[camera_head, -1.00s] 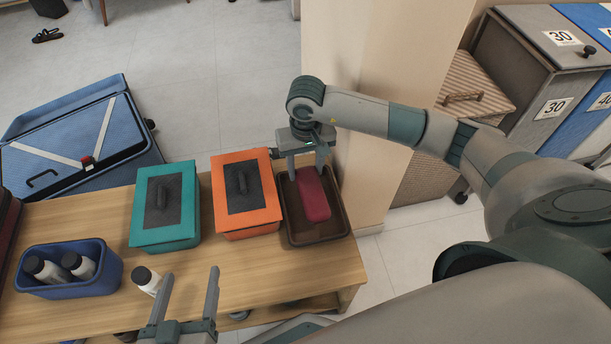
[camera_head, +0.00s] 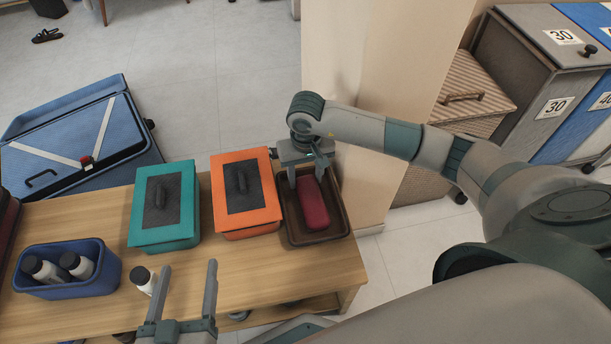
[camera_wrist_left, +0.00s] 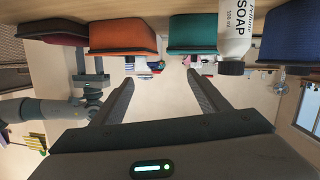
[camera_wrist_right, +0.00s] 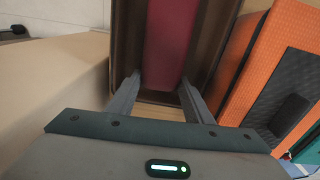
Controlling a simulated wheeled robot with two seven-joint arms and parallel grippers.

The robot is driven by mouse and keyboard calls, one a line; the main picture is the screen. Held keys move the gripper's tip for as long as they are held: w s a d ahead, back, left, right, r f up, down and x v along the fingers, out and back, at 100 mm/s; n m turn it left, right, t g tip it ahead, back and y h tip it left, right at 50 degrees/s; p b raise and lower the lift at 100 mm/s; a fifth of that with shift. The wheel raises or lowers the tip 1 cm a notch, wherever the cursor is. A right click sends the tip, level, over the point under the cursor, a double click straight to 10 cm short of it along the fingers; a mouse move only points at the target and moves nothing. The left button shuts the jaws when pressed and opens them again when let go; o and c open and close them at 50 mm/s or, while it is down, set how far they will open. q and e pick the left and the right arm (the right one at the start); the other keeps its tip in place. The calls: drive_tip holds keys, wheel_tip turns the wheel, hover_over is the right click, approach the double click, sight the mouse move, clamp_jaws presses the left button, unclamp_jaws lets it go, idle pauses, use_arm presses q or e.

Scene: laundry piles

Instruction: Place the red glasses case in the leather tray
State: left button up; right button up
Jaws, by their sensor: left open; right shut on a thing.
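The red glasses case (camera_head: 314,207) is inside the dark brown leather tray (camera_head: 326,237) at the table's right end. My right gripper (camera_head: 306,180) is shut on the case's far end, with a finger on either side. I cannot tell whether the case touches the tray floor. In the right wrist view the case (camera_wrist_right: 168,40) extends away from the fingers, between the tray's walls (camera_wrist_right: 124,45). My left gripper (camera_head: 188,267) is open and empty at the table's front edge; its spread fingers (camera_wrist_left: 160,80) also show in the left wrist view.
An orange box (camera_head: 262,222) stands just left of the tray, and a teal box (camera_head: 150,236) further left. A blue bin (camera_head: 75,288) holds white bottles. A beige pillar (camera_head: 375,190) stands close behind the tray.

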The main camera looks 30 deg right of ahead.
drive_tip(key=o, duration=1.4)
use_arm(q)
drive_tip(key=shift+d+r, duration=0.15)
use_arm(e)
drive_tip(key=shift+o, duration=0.2)
use_arm(q)
drive_tip(key=shift+f, duration=0.2)
